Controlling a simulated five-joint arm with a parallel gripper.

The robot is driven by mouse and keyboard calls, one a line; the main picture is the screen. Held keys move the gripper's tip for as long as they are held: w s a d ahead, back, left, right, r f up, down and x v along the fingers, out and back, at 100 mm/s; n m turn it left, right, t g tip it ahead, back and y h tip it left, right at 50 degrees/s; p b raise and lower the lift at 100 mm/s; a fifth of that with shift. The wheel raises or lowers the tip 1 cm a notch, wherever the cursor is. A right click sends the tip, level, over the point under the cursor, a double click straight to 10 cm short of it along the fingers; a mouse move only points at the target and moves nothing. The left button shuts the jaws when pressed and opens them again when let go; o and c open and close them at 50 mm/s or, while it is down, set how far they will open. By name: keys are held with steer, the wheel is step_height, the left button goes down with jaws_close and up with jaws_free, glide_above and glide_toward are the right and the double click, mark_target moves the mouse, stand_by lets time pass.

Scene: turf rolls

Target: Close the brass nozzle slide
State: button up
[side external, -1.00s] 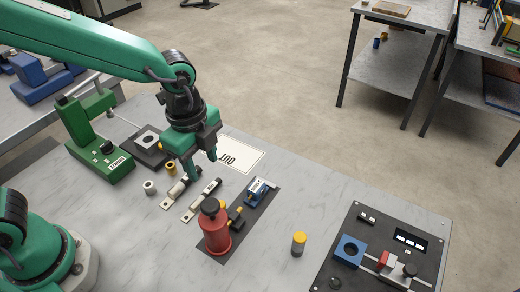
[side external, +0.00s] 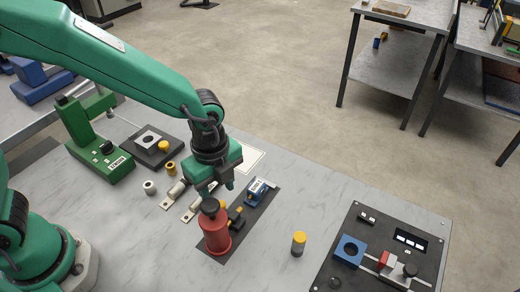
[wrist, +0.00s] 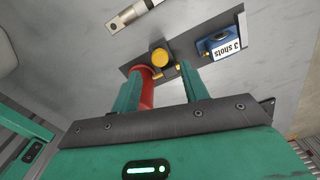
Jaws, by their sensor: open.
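A red cylinder (side external: 217,238) with a black cap stands upright on a dark base plate. Small brass parts of the nozzle slide (side external: 236,214) show at its right side, next to a dark block. In the wrist view a round yellow-brass piece (wrist: 160,57) lies just beyond the fingertips, with the red body (wrist: 147,88) between the fingers. My gripper (side external: 218,191) is open and empty, above and behind the red cylinder. It also shows in the wrist view (wrist: 163,84). The fingers partly hide the red cylinder there, and I cannot tell the slide's exact position.
A blue "3 shots" block (side external: 258,190) shares the dark plate. Two metal bars (side external: 174,193) lie to the left, near a green machine (side external: 100,160). A yellow-topped cylinder (side external: 298,244) and a black panel (side external: 375,250) stand to the right.

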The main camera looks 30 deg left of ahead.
mark_target(231, 213)
steer(key=shift+f, duration=2.25)
jaws_close()
